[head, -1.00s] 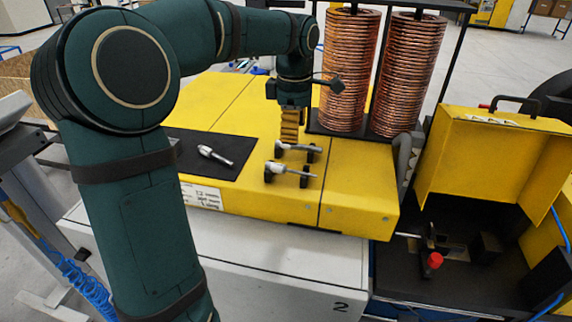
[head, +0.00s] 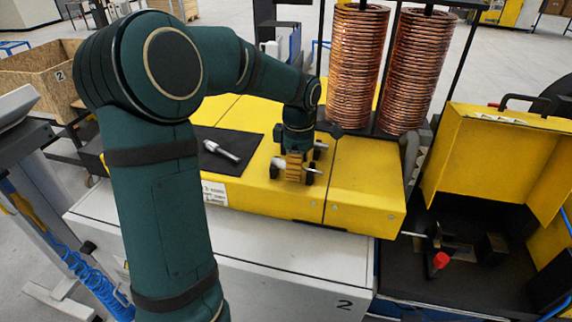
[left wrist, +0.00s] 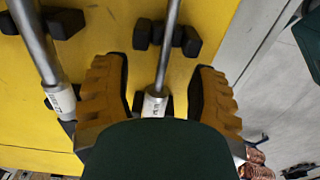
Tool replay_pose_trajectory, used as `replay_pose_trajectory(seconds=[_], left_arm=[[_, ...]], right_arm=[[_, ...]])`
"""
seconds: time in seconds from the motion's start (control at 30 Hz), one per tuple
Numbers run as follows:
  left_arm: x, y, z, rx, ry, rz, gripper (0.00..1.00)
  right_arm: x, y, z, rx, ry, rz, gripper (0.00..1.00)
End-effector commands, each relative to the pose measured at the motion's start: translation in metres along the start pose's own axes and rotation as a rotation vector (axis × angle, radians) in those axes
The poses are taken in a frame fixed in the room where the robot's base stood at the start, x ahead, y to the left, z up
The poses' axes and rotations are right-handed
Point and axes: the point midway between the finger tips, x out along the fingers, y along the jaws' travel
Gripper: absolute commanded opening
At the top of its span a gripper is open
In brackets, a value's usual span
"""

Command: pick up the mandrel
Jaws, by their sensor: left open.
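Several similar metal rods with white collars are in view, and I cannot tell which one is the mandrel. In the left wrist view, one rod (left wrist: 168,45) lies between the spread orange fingers of my left gripper (left wrist: 160,85), with no finger visibly touching it. A second rod (left wrist: 36,45) lies outside the fingers to the left. Both rest on small black holders on the yellow bench. In the head view, my left gripper (head: 294,172) is low over these rods and hides most of them. My right gripper is not in view.
Another rod-like tool (head: 221,149) lies on a black mat (head: 240,140) left of the gripper. Two copper coil stacks (head: 355,70) stand behind. An open yellow case (head: 480,165) is at the right. The yellow top (head: 365,185) right of the gripper is clear.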

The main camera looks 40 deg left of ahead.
Motion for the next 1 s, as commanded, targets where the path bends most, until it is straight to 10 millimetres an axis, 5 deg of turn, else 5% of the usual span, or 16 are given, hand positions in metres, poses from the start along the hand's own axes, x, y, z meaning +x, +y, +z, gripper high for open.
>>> replay_pose_trajectory(seconds=[0.17,0.33,0.37,0.83,1.0], left_arm=[[0.000,0.000,0.000,0.000,0.000,0.000,0.58],[0.000,0.000,0.000,0.001,0.000,0.000,0.05],[0.000,0.000,0.000,0.001,0.000,0.000,0.00],[-0.001,0.000,0.000,0.000,0.001,0.000,0.00],[-0.018,0.001,0.000,0.002,0.000,0.003,0.00]], right_arm=[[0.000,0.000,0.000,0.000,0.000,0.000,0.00],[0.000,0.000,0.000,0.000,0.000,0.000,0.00],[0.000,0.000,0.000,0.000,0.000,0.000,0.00],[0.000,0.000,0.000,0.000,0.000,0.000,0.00],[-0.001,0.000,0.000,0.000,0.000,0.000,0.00]])
